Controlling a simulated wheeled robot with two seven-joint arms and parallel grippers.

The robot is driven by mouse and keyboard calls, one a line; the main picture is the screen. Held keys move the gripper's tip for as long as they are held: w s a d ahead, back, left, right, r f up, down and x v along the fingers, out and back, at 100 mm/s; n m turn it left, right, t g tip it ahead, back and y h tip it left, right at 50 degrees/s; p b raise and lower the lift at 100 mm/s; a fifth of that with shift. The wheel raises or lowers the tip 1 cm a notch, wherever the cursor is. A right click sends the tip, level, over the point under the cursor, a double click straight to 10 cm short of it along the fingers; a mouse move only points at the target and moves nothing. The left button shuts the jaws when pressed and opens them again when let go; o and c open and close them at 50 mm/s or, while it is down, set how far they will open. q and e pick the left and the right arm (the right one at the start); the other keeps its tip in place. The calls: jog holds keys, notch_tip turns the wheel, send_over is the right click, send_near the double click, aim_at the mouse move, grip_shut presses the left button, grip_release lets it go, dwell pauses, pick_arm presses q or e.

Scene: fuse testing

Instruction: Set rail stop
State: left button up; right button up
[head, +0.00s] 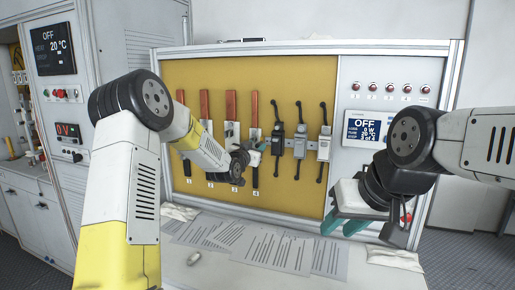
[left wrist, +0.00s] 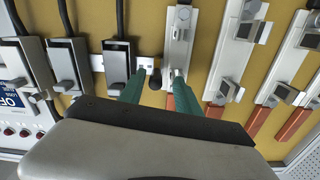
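My left gripper (head: 264,146) is at the yellow board, between the fourth red-handled unit (head: 255,128) and the first dark cabled module (head: 277,138). In the left wrist view its two teal fingers (left wrist: 158,80) are apart, their tips close to the white rail (left wrist: 150,62). A small black round part (left wrist: 155,84) shows between the fingers, with a gap seen on each side. I cannot tell whether this part is the rail stop. My right gripper (head: 344,224) is open and empty, in front of the white control panel.
Several red-handled units hang left on the yellow board (head: 310,195), and cabled modules (head: 324,144) hang right. The control panel (head: 385,70) has a display (head: 367,129) and red buttons. Paper sheets (head: 275,250) and a small grey object (head: 194,258) lie on the table.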

pick_arm(q)
jog(key=v, duration=0.7)
jog(key=shift+s+a, duration=0.15)
jog(key=shift+s, duration=0.2)
jog(key=shift+r, duration=0.1)
jog(key=s+a+n+g+y, duration=0.1)
jog(key=s+a+g, duration=0.1)
jog(key=s, duration=1.1)
jog(key=s+a+n+g+y, duration=0.1)
jog(key=s+g, duration=0.4)
jog(key=s, duration=0.9)
jog(key=s+a+n+g+y, duration=0.1)
jog(key=s+a+g, duration=0.3)
jog(key=s, duration=0.9)
jog(key=shift+s+a+f+n, duration=0.25)
jog(key=shift+s+a+n, duration=0.2)
jog(key=shift+n, duration=0.45)
